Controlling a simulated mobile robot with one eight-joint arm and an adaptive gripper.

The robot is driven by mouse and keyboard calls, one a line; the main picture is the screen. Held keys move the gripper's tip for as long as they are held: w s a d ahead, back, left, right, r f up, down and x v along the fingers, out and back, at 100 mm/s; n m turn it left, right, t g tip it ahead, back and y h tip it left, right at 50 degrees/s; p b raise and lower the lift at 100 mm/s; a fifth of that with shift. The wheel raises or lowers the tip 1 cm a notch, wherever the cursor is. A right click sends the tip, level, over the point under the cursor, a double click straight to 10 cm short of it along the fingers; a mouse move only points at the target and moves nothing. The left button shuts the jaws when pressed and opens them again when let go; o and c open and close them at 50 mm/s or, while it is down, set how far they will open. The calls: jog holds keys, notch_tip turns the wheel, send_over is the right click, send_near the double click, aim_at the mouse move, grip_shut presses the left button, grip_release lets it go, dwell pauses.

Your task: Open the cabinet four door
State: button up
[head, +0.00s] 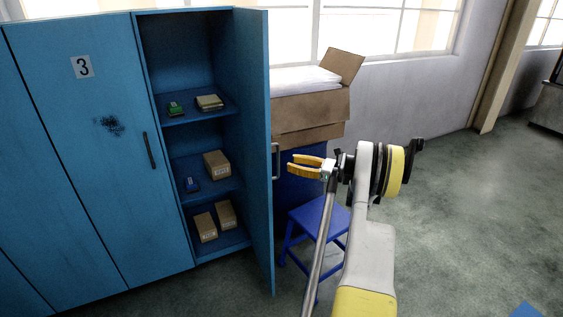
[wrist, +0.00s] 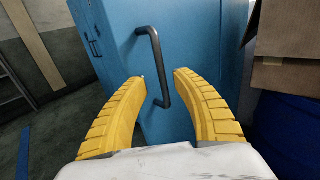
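The blue cabinet door (head: 256,130) stands swung wide open, its edge toward the camera. It shows no number in view. Its dark bar handle (head: 276,161) is on the face toward my gripper. My gripper (head: 290,164) is open, with its yellow fingers pointing left at the handle. In the wrist view the handle (wrist: 152,50) stands slightly tilted, and its lower part shows between the two spread fingertips (wrist: 160,76). The fingers do not grip it. The open cabinet compartment (head: 190,45) shows shelves with small boxes.
The closed door marked 3 (head: 85,130) is to the left. An open cardboard box (head: 310,112) and a blue stool (head: 315,215) stand right of the open door, near my arm.

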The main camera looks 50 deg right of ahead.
jog(key=v, duration=0.5)
jog(key=shift+s+d, duration=0.1)
jog(key=shift+s, duration=0.2)
